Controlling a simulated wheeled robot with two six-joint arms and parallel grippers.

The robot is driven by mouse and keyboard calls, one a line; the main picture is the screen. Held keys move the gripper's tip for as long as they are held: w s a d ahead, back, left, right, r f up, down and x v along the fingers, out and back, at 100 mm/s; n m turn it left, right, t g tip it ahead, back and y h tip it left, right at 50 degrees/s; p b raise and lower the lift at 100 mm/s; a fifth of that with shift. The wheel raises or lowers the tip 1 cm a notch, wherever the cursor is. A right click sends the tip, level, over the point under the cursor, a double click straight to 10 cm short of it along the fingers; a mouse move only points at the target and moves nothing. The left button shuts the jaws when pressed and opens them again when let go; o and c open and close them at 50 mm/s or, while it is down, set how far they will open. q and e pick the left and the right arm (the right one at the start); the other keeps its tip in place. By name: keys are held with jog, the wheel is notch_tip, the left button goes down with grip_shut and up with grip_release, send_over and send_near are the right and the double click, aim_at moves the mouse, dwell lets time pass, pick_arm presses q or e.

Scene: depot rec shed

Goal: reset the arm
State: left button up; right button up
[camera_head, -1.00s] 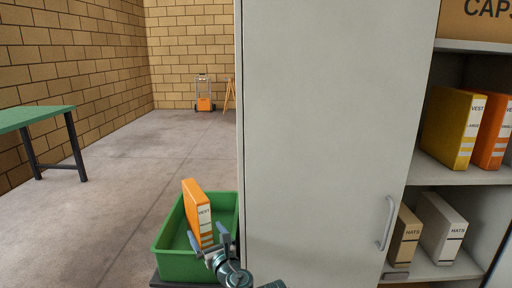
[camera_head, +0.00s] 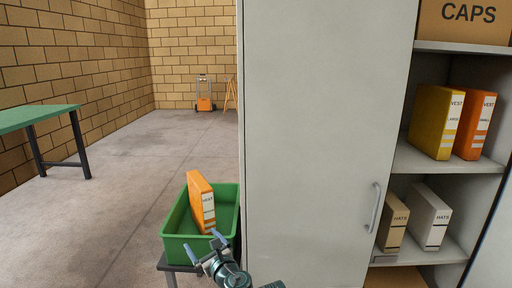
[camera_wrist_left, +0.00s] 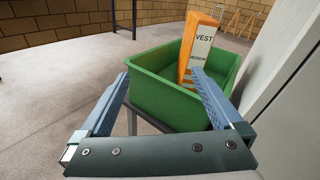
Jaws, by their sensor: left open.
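My left gripper (camera_head: 205,248) is in front of the near side of a green bin (camera_head: 184,251), open and empty. In the left wrist view its two fingers (camera_wrist_left: 161,98) are spread wide, with the bin's near wall (camera_wrist_left: 165,103) beyond them. An orange box labelled VEST (camera_head: 200,203) stands tilted in the bin; in the left wrist view (camera_wrist_left: 201,48) its label also reads MEDIUM. The fingers appear apart from the box. My right gripper is in neither view.
A grey cabinet door (camera_head: 320,140) stands right beside the bin. Open shelves to its right hold yellow (camera_head: 435,122) and orange (camera_head: 475,126) VEST boxes and two HATS boxes (camera_head: 428,216). A green table (camera_head: 38,117) stands at left. The floor between is clear.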

pick_arm(q)
jog(key=s+a+f+n+g, duration=0.1)
jog(key=s+f+n+g, duration=0.3)
jog(key=f+n, duration=0.35)
jog(key=s+d+f+n+g+h, duration=0.4)
jog(key=s+d+f+n+g, duration=0.15)
jog(key=s+n, duration=0.2)
jog(key=s+d+f+n+g+h, duration=0.3)
jog(key=s+d+f+n+g, duration=0.1)
jog(key=s+f+n, duration=0.4)
notch_tip(320, 180, up, 38)
jog(key=s+d+h+p, duration=0.1)
jog(key=p, duration=3.6)
jog(key=shift+s+d+r+g, duration=0.15)
jog(key=shift+s+g, duration=0.2)
